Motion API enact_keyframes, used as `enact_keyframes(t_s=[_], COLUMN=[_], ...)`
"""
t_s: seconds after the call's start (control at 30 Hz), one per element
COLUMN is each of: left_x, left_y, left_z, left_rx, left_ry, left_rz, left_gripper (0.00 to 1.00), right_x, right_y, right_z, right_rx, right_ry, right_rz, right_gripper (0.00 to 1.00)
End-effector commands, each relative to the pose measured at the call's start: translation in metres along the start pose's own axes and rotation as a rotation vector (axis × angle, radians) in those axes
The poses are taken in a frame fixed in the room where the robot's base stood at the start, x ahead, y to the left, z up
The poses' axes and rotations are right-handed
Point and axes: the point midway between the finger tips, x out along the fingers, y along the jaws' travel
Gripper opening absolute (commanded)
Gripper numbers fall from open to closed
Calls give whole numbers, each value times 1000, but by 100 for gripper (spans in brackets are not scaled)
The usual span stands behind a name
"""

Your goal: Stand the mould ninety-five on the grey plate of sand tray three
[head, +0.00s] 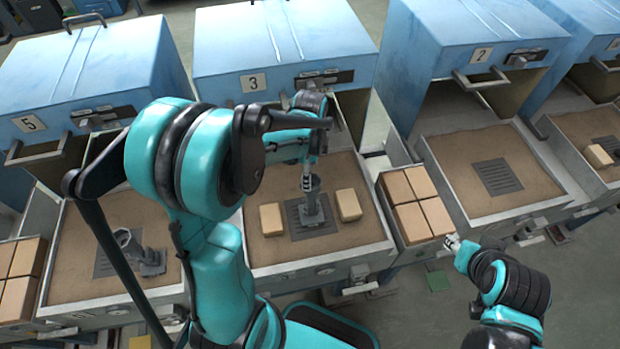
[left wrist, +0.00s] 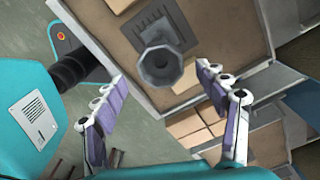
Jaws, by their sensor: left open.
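A dark grey mould (head: 313,207) with a funnel-shaped top stands upright on the grey plate (head: 294,214) of sand tray three (head: 300,265). Its number cannot be read. My left gripper (head: 307,183) is just above the mould's top, partly hidden by my arm. In the left wrist view the open fingers are on either side of the mould's round mouth (left wrist: 160,67), with gaps, and nothing is gripped. The grey plate (left wrist: 148,17) shows beyond the mould. My right gripper (head: 452,242) is beside the brick box, right of tray three; its fingers are too small to judge.
Tan bricks (head: 271,218) (head: 349,204) lie on the sand on both sides of the plate. A box of bricks (head: 412,205) stands between trays three and two. Tray two's plate (head: 497,177) is bare. Another grey mould piece (head: 138,255) is on tray five. Blue oven hoods (head: 285,50) stand behind.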

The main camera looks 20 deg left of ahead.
Motion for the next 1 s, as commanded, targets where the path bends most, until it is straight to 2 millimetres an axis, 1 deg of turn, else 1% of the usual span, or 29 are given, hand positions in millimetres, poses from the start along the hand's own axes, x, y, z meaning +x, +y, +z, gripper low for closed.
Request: enact_keyframes(t_s=[0.03,0.1,0.27,0.37,0.47,0.6,0.7,0.8,0.9,1.0], left_x=[-11,-20,-33,-45,-64,-92,-107,-117,-122,-124], left_y=[0,0,2,9,23,50,70,89,105,115], left_z=[0,0,0,-2,-6,-10,-13,-15,-16,-17], left_rx=[0,0,-14,-84,-226,-492,-685,-872,-1031,-1152], left_ry=[0,0,1,8,30,102,178,271,365,445], left_rz=[0,0,-7,-40,-105,-218,-289,-345,-380,-399], left_gripper=[73,73,73,73,73,73,73,73,73,73], right_x=[-3,-5,-6,-6,-6,-6,-6,-6,-6,-6], right_y=[0,0,0,0,0,0,0,0,0,0], right_z=[-2,-4,-5,-4,-4,-4,-4,-4,-4,-4], right_rx=[0,0,0,0,0,0,0,0,0,0], right_ry=[0,0,0,0,0,0,0,0,0,0], right_rz=[0,0,0,0,0,0,0,0,0,0], right_gripper=[40,40,40,40,40,40,40,40,40,40])
